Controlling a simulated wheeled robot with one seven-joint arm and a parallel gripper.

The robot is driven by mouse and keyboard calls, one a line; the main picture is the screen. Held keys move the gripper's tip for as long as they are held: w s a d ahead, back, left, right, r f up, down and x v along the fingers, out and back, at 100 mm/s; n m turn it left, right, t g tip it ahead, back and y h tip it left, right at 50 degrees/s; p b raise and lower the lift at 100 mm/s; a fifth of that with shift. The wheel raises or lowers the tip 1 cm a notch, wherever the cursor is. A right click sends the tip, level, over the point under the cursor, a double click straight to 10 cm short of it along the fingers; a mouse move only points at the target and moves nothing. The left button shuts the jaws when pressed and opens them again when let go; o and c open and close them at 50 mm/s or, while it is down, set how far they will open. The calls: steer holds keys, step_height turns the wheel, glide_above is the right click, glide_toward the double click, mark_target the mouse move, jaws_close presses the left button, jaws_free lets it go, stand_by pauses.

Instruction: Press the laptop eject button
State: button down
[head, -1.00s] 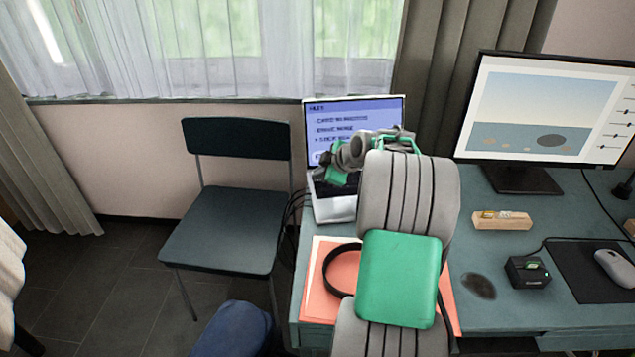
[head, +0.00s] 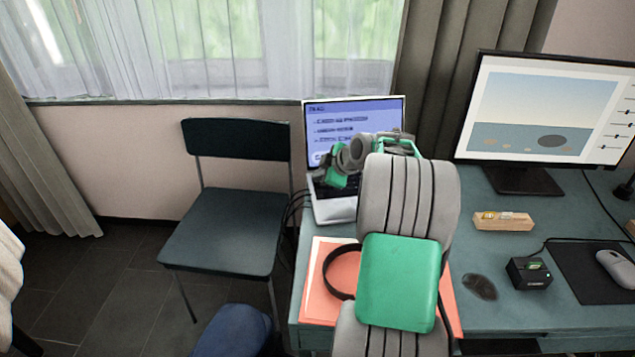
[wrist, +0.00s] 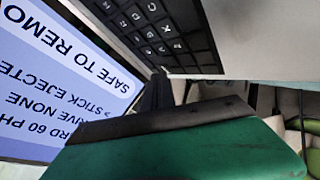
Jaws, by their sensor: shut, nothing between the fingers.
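The open laptop (head: 338,211) stands on the desk's left end, with its screen (head: 325,117) lit blue. In the wrist view the screen (wrist: 45,85) reads "SAFE TO REMOVE" and "STICK EJECTED", upside down. The laptop's dark keyboard (wrist: 160,32) is close to my gripper. My gripper (head: 327,183) is shut and empty, pointing down at the keyboard's left side. Its dark fingertips (wrist: 157,92) show by the keyboard's corner in the wrist view. The eject button cannot be made out; my gripper may hide it. Whether the fingertips touch the laptop is unclear.
An orange folder (head: 316,300) with a black band lies under my arm. A monitor (head: 545,105), a wooden block (head: 503,221), a small black box (head: 528,272) and a mouse (head: 617,267) are to the right. A chair (head: 228,230) stands left of the desk.

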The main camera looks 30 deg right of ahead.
steer(key=shift+r, duration=0.7)
steer(key=shift+r, duration=0.1)
steer(key=shift+r+p, duration=1.45)
steer(key=shift+r, duration=1)
